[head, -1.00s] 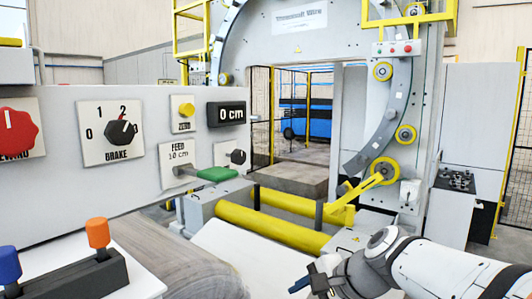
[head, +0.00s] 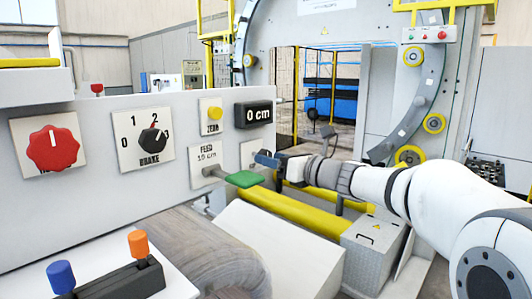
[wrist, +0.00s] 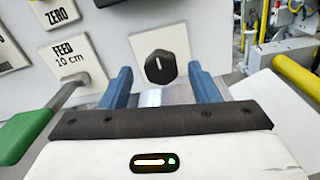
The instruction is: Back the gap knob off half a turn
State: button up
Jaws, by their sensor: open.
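A black knob (wrist: 160,67) with a white pointer line sits on a white plate (wrist: 187,33) on the panel. The pointer stands about upright. No label shows on this plate, so I cannot read whether it is the gap knob. My gripper (head: 264,158) is open and empty in front of this plate. In the wrist view the knob appears between and beyond the two blue fingers, apart from them. In the head view the gripper hides the knob and only part of the plate (head: 249,149) shows.
The green-handled feed lever (head: 243,179) juts out just left of my gripper. A yellow roller (head: 275,212) lies below.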

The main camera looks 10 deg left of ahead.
jog(key=p+x, duration=0.1)
jog(key=x, duration=0.3)
jog(key=shift+c, duration=0.4)
